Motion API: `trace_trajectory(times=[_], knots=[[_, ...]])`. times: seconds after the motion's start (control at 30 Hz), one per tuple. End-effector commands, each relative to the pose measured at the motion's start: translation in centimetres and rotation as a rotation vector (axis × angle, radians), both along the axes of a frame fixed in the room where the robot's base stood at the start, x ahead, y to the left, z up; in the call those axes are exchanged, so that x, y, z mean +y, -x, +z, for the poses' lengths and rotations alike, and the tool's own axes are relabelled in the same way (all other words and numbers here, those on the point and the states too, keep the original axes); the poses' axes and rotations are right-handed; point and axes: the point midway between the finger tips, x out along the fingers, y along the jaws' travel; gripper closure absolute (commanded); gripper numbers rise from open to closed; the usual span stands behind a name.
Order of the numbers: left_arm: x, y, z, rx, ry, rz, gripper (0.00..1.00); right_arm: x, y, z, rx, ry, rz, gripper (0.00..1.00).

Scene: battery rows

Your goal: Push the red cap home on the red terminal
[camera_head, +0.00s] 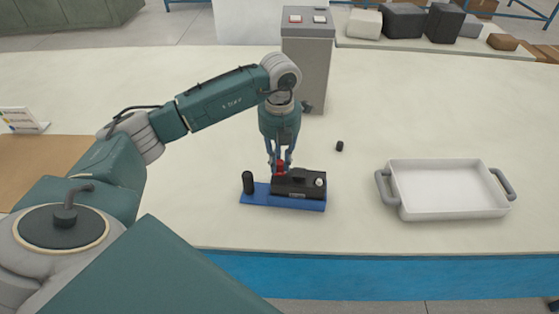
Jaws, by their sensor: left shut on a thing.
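My left gripper (279,165) points down over the left end of a black battery (300,184). It is shut on the red cap (280,168), which shows between its fingers. The cap is right at the red terminal's end of the battery; the terminal itself is hidden by cap and fingers, so I cannot tell how far the cap sits on it. A pale terminal (319,183) shows at the battery's right end. The battery rests on a blue base (257,199). My right gripper is not in view.
A black upright post (248,182) stands on the base's left end. A small black cap (339,146) lies behind, to the right. A white tray (450,190) with grey handles stands at right. A grey box (307,60) with red and white buttons stands at the back.

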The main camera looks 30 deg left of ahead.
Motion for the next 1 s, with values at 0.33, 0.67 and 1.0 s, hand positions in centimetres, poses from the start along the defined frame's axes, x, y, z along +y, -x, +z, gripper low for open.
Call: trace_trajectory(times=[0.33,0.67,1.0], knots=[[0.01,0.03,-0.53,0.001,-0.001,0.0,0.92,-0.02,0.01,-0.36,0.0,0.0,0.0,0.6],[0.02,0.05,-0.92,0.002,0.0,0.0,0.92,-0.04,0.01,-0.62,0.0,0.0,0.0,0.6],[0.01,0.07,-0.91,0.002,0.0,0.0,0.61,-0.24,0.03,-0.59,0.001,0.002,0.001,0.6]])
